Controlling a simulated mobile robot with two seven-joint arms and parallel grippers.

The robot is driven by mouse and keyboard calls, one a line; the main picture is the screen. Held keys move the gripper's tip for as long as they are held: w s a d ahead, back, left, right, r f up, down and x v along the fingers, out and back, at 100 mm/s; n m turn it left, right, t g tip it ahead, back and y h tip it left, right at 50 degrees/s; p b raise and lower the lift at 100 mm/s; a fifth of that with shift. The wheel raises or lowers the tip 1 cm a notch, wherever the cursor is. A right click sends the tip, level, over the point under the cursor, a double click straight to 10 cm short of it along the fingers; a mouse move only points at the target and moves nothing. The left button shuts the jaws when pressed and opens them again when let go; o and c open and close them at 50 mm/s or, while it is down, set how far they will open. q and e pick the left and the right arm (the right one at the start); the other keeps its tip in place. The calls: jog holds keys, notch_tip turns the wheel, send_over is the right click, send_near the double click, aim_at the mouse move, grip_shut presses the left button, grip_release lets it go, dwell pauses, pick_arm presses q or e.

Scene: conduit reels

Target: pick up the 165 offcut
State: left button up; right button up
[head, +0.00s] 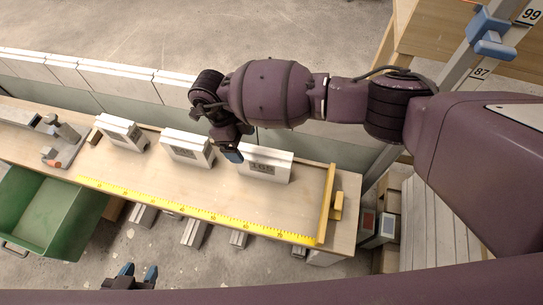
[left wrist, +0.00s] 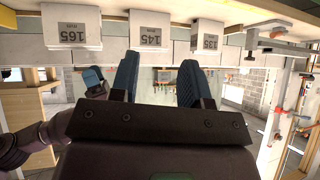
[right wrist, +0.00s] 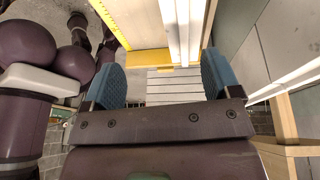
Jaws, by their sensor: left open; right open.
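The 165 offcut (head: 265,165) is a pale block with a dark-printed label, at the right end of the row on the bench. Its label reads 165 in the left wrist view (left wrist: 70,33). My right gripper (head: 232,153) is open at the offcut's left end in the head view, seemingly above it. In the right wrist view a long white piece, apparently the offcut (right wrist: 183,30), lies beyond the open fingers (right wrist: 163,82), nearer the right one. Contact cannot be told. My left gripper (head: 137,273) is open and empty, in front of the bench.
The 145 offcut (head: 187,146) and another offcut (head: 122,132) stand left along the bench (head: 140,168). A yellow ruler (head: 190,207) runs along the front edge to a yellow stop (head: 327,205). A green bin (head: 50,210) is at left. A low wall is behind.

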aim_at(261, 152)
jog(key=shift+w+d+r+t+h, duration=0.2)
jog(key=shift+w+d, duration=0.15)
jog(key=shift+w, duration=0.15)
jog(key=shift+w+d+r+t+h, duration=0.1)
jog(key=shift+w+d+h, duration=0.1)
jog(key=shift+w+d, duration=0.2)
jog(key=shift+w+d+f, duration=0.1)
jog(key=shift+f, duration=0.1)
jog(key=b+x, duration=0.1)
jog(key=x, duration=0.3)
jog(key=shift+f, duration=0.25)
jog(key=shift+b+x, duration=0.95)
jog(key=shift+x, duration=2)
jog(key=shift+d+r, duration=0.1)
jog(key=shift+r, duration=0.1)
jog(key=shift+f, duration=0.3)
jog(key=shift+c, duration=0.5)
jog(key=shift+r, duration=0.1)
grip_shut()
